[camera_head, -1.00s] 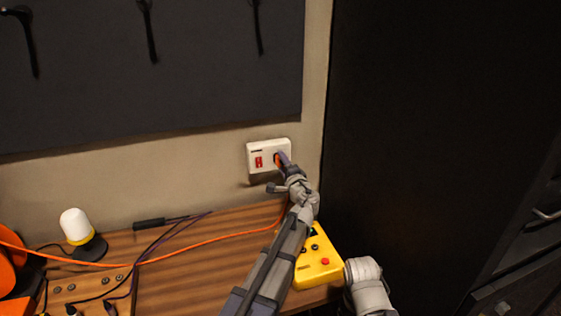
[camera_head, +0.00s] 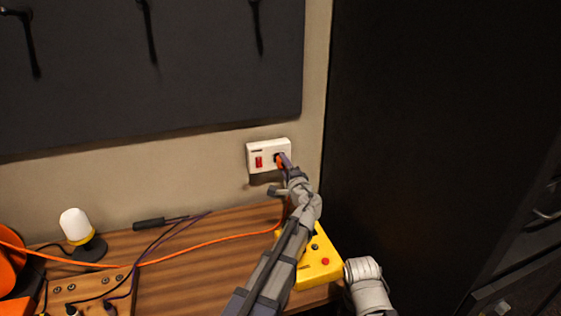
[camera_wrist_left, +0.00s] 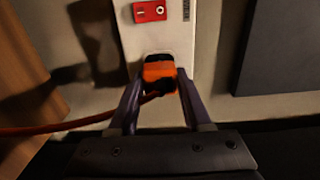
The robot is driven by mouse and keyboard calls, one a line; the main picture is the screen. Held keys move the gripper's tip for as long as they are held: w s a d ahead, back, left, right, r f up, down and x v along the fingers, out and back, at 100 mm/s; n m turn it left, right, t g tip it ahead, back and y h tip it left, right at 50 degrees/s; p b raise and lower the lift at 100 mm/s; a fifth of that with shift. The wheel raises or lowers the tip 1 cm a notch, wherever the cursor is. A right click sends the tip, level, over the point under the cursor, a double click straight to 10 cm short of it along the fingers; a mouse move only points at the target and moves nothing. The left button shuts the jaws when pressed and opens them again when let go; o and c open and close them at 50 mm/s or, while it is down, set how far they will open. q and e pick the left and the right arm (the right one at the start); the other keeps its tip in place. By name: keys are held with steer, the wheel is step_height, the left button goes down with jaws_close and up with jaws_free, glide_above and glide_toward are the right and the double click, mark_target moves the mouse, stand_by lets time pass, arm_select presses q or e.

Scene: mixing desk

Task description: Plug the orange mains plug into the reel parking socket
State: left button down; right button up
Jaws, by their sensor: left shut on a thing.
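The orange mains plug (camera_head: 280,161) is at the white wall socket plate (camera_head: 263,148), right of its red switch (camera_head: 258,162). My left gripper (camera_head: 283,160) is shut on it. In the left wrist view the plug (camera_wrist_left: 159,76) sits between both fingers (camera_wrist_left: 159,85), its front against or inside the dark socket opening; I cannot tell how deep. Its orange cable (camera_wrist_left: 75,126) runs off to the left. The orange reel (camera_head: 10,268) is partly cut off at the left edge; I cannot make out its parking socket. My right gripper is out of view.
A yellow box with buttons (camera_head: 318,268) stands under my left arm. A white-topped lamp (camera_head: 76,226), a black-handled tool (camera_head: 150,224) and dark cables lie on the wooden desk (camera_head: 190,285). The orange cable (camera_head: 190,252) crosses the desk. A dark cabinet (camera_head: 430,130) stands right.

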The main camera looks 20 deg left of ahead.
arm_select(q)
steer(key=shift+v, duration=2.25)
